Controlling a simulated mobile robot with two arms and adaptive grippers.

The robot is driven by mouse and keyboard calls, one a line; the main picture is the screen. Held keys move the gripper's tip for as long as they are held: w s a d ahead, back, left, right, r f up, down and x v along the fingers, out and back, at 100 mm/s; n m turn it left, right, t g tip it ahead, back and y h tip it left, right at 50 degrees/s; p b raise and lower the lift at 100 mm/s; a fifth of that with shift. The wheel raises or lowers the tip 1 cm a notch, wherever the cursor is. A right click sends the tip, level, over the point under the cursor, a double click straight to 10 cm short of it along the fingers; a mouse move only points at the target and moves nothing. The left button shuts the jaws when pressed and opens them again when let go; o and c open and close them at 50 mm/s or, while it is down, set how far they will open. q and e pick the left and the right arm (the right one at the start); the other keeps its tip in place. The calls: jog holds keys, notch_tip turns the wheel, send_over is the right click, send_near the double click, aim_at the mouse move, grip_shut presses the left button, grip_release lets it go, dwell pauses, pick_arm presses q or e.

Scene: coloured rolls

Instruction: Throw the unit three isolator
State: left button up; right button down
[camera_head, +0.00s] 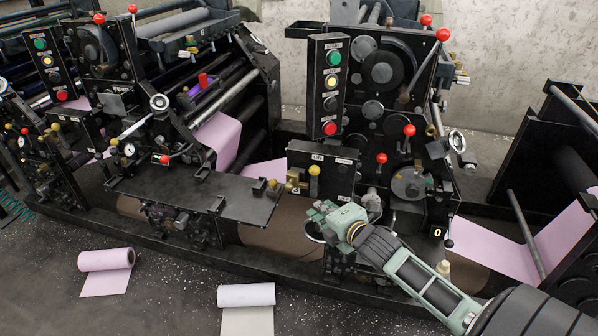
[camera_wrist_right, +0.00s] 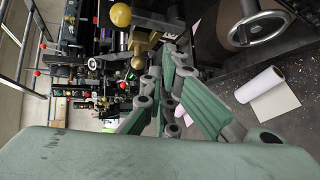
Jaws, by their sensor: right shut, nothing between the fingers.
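A black box with an ON label (camera_head: 338,160) is on the front of the middle machine unit. A lever with a yellow ball knob (camera_head: 314,170) stands upright at its front, and the ball stands above its stem. I cannot read a unit number on the box. A brass-coloured block (camera_head: 295,181) sits just left of the lever. My right gripper (camera_head: 320,212) is shut and empty, below the lever and apart from the ball. In the right wrist view the gripper (camera_wrist_right: 168,62) points towards a yellow ball (camera_wrist_right: 120,14) at the top. My left gripper is out of view.
A button panel (camera_head: 329,84) with green, yellow and red buttons rises above the box. A dark shelf (camera_head: 190,195) projects left. Paper rolls (camera_head: 246,295) (camera_head: 106,260) lie on the floor.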

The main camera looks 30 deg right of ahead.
aim_at(315, 180)
notch_tip(315, 180, up, 5)
jog(key=n, duration=0.1)
pick_arm(q)
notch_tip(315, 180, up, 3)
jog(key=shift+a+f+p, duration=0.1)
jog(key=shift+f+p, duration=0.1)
jog(key=shift+p, duration=0.9)
pick_arm(e)
jog(key=a+r+x, duration=0.1)
jog(key=x, duration=0.9)
jog(key=shift+w+t, duration=0.3)
jog(key=shift+t, duration=0.1)
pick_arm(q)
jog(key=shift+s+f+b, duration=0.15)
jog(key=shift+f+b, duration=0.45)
pick_arm(e)
jog(key=shift+s+d+t, duration=0.2)
jog(key=shift+s+t, duration=0.1)
